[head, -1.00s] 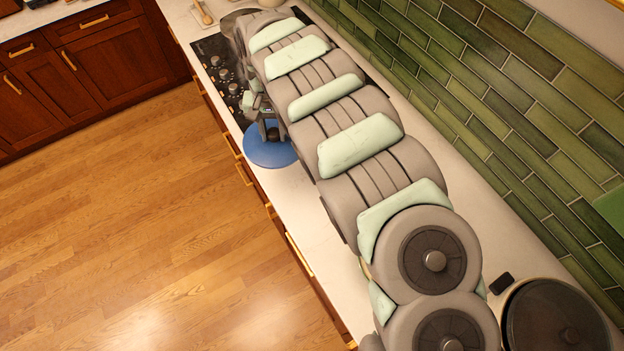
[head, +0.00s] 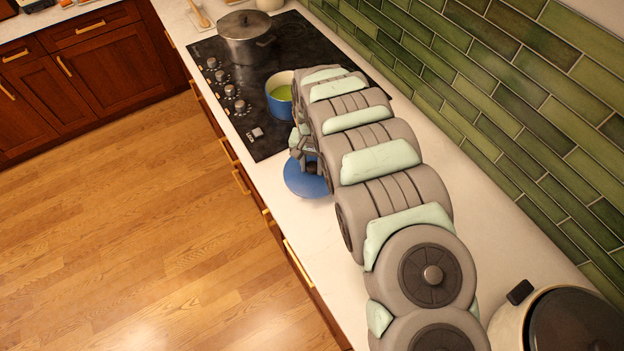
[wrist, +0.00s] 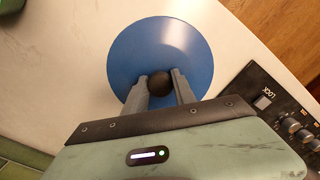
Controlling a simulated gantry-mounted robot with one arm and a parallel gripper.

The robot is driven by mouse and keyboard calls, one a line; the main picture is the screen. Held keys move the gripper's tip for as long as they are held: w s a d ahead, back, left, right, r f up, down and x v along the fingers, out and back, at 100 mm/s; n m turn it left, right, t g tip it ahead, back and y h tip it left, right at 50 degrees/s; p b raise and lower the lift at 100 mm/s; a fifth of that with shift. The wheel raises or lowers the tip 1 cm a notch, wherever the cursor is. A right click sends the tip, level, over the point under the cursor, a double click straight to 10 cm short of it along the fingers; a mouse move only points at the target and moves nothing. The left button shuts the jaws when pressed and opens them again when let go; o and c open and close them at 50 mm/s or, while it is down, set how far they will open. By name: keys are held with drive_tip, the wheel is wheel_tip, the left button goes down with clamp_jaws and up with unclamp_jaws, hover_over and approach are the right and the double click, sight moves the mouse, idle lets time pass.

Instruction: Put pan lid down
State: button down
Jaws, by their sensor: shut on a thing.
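The pan lid (head: 305,180) is a blue disc with a dark round knob. In the head view it is over the white counter, just on the near side of the cooktop. My gripper (head: 309,163) is at the lid's knob, partly hidden by my arm. In the wrist view my gripper (wrist: 160,84) is shut on the knob, a finger on each side, with the blue lid (wrist: 135,50) spread out below it. I cannot tell whether the lid touches the counter. A blue pan (head: 280,97) with green contents stands uncovered on the cooktop.
The black cooktop (head: 240,128) has knobs along its front edge. A metal pot (head: 246,38) stands at its far end. A large pot with a dark lid (head: 575,330) is at the lower right. The white counter (head: 300,225) near the lid is clear.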

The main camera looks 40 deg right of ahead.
sight(312, 177)
drive_tip(key=shift+f, duration=3)
drive_tip(key=shift+f, duration=0.15)
drive_tip(key=c, duration=1)
unclamp_jaws()
drive_tip(key=shift+c, duration=0.2)
wheel_tip(312, 177, up, 12)
drive_tip(key=shift+r+p, duration=0.25)
drive_tip(key=shift+p, duration=0.25)
drive_tip(key=shift+f, duration=0.1)
